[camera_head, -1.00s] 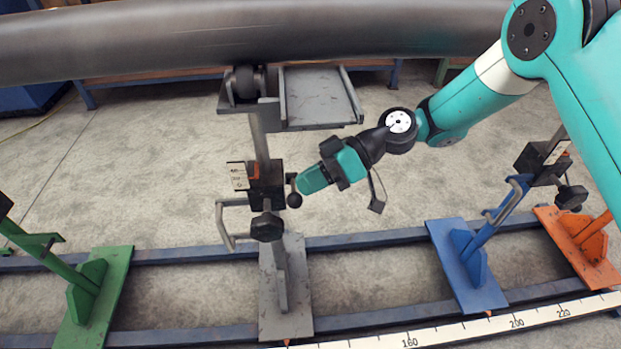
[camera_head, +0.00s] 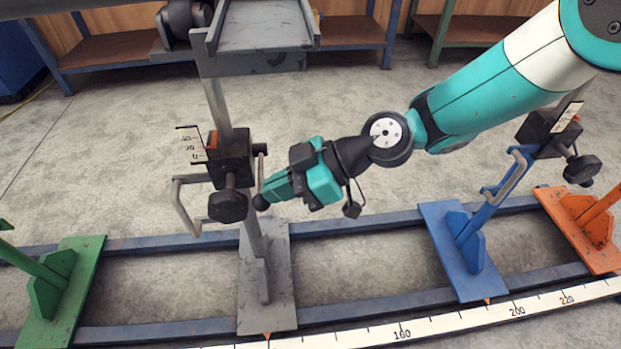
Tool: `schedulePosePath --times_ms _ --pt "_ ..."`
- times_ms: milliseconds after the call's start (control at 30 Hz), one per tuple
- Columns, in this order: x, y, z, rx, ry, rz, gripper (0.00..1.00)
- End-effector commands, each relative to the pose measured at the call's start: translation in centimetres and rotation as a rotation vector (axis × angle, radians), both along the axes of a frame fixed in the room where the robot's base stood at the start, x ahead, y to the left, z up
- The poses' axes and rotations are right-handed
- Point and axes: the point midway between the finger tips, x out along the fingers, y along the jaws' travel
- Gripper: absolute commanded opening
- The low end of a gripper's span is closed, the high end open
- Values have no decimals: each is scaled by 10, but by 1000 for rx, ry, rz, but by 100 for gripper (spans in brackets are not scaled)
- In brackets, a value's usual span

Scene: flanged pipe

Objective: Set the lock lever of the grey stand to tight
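The grey stand (camera_head: 265,285) is upright on the rails. Its dark clamp block (camera_head: 231,158) sits on the post with a scale plate at left. The lock lever is at the block's right side, hanging down to a black ball end (camera_head: 261,202). My gripper (camera_head: 268,193) comes in from the right, its teal tip right beside the ball end. I cannot tell whether it touches it or how far the fingers are open; they are small and seen from behind.
A black round knob (camera_head: 228,206) and a grey bent handle (camera_head: 183,205) stick out from the clamp block. A blue stand (camera_head: 462,250) and an orange stand (camera_head: 585,230) are to the right, a green stand (camera_head: 62,290) to the left. A ruler strip (camera_head: 430,325) runs along the front.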

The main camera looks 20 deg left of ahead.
Motion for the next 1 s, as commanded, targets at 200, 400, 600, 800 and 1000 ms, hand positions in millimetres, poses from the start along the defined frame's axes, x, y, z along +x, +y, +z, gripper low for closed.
schedulePosePath --times_ms 200,400,600,800,1000 --pt "-11 6 -39 99 -178 18 0" --pt "-11 6 -60 176 -323 18 0" --pt "-8 6 -72 232 -429 16 0" --pt "-5 7 -77 264 -492 15 0" --pt "-4 8 -79 277 -520 15 0"
